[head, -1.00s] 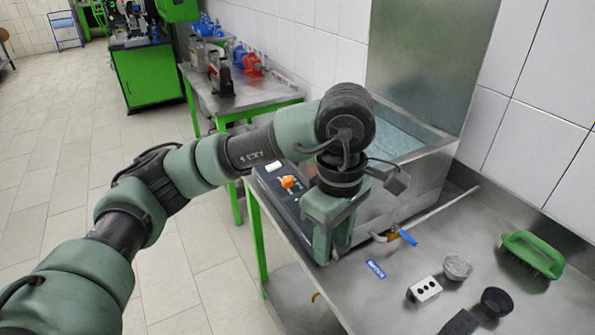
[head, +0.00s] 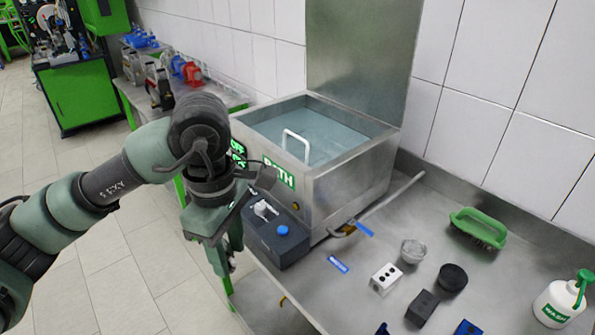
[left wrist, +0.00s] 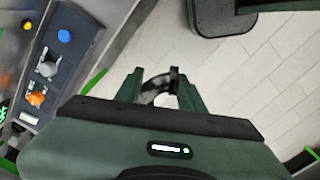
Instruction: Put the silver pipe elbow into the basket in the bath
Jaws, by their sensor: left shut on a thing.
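My left gripper (head: 226,268) is shut and hangs at the table's left edge, beside the control box and in front of the bath. In the left wrist view, a curved, shiny grey pipe elbow (left wrist: 157,87) sits between its fingers (left wrist: 160,88), with floor tiles behind it. The elbow cannot be made out in the head view. The steel bath (head: 338,185) stands on the table with bluish liquid inside. A white handle (head: 296,144) rises inside its near left part; the rest of the basket cannot be made out. My right gripper is not in view.
A dark control box (head: 283,245) with a blue button and a lever stands before the bath. A hose with a blue-handled valve (head: 362,228) runs beside it. A green brush (head: 478,228), several small parts and a wash bottle (head: 562,300) stand to the right.

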